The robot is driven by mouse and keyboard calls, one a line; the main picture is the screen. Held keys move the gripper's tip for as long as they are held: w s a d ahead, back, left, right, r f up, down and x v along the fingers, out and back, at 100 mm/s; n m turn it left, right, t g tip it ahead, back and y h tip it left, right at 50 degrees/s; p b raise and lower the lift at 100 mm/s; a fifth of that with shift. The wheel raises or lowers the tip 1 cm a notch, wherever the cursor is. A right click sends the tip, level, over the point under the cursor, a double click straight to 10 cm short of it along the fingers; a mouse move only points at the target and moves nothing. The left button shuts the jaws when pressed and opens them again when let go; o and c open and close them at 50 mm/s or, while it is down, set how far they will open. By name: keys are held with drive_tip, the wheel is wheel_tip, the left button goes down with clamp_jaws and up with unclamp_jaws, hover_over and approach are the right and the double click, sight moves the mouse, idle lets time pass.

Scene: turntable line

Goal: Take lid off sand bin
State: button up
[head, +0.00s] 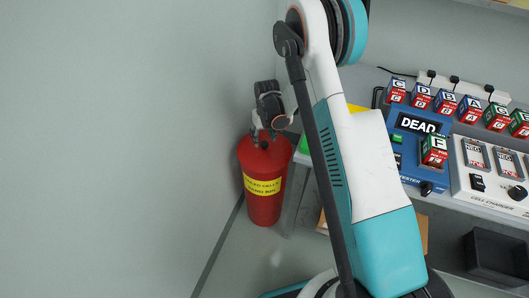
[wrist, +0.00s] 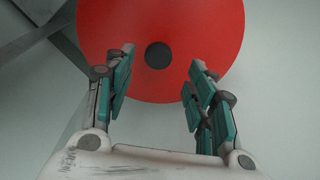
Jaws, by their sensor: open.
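The sand bin (head: 264,205) is a red cylinder with a yellow label, standing on the floor at the left of the bench in the head view. Its round red lid (wrist: 160,22) fills the top of the wrist view, with a dark round knob (wrist: 158,55) at its middle. The lid is on the bin in the head view (head: 270,155). My gripper (wrist: 158,72) is open and empty, its two fingers either side of the knob in the picture. In the head view my gripper (head: 265,136) is just over the lid. I cannot tell whether the fingertips touch it.
A grey wall stands close behind and left of the bin. The bench at the right holds a blue tester (head: 410,155) reading DEAD, a white cell charger (head: 475,185) and a row of lettered cells (head: 445,102). A dark tray (head: 495,255) is at lower right.

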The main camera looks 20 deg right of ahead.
sight(265, 143)
drive_tip(key=shift+d+f+b, duration=0.2)
drive_tip(key=shift+f+b, duration=1.25)
drive_tip(key=shift+f, duration=1.25)
drive_tip(key=shift+r, duration=0.1)
drive_tip(key=shift+c, duration=0.2)
clamp_jaws()
